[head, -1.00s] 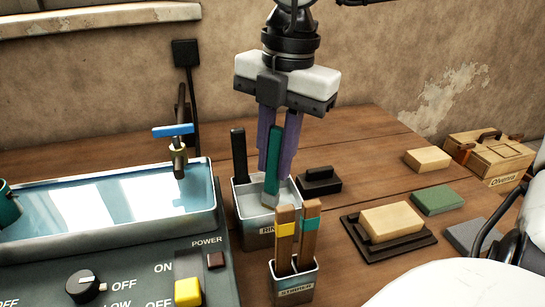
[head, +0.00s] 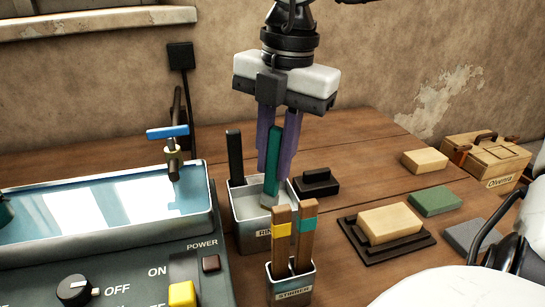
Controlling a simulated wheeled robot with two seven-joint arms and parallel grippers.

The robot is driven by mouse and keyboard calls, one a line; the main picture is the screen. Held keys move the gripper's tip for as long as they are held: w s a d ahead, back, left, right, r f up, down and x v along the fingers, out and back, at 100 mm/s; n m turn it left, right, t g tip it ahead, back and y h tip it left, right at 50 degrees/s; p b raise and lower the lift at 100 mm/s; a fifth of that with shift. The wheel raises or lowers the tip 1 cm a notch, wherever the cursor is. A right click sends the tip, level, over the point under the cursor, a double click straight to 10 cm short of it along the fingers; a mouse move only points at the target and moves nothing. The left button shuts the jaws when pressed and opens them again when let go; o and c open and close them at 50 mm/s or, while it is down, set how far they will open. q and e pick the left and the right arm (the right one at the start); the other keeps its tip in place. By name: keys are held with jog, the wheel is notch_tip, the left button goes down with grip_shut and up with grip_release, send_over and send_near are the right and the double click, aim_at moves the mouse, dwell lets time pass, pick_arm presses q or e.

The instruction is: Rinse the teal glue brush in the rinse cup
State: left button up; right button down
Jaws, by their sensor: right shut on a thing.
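My right gripper (head: 278,145) hangs above the rinse cup with its purple fingers pointing down. It is shut on the teal glue brush (head: 273,165), which it holds nearly upright. The brush's lower end is inside the mouth of the rinse cup (head: 246,213), a grey square cup whose front label is partly hidden. The cup's front wall and the sticks before it hide the brush tip, so I cannot tell how deep it sits. My left gripper is not in view.
A stirrer holder (head: 291,285) with two wooden sticks stands just in front of the cup. A black upright bar (head: 234,157) is at its back left. The water tank (head: 213,215) with a blue-handled tap (head: 168,133) is left. Blocks (head: 391,222) lie right.

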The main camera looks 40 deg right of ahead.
aim_at(271, 127)
jog(key=shift+s+d+b, duration=0.1)
jog(key=shift+d+b, duration=0.05)
jog(key=shift+b, duration=0.45)
jog(key=shift+w+a, duration=0.25)
jog(key=shift+a, duration=0.2)
dwell(0.7)
jog(key=shift+r+p, duration=2.4)
jog(key=shift+r, duration=1.1)
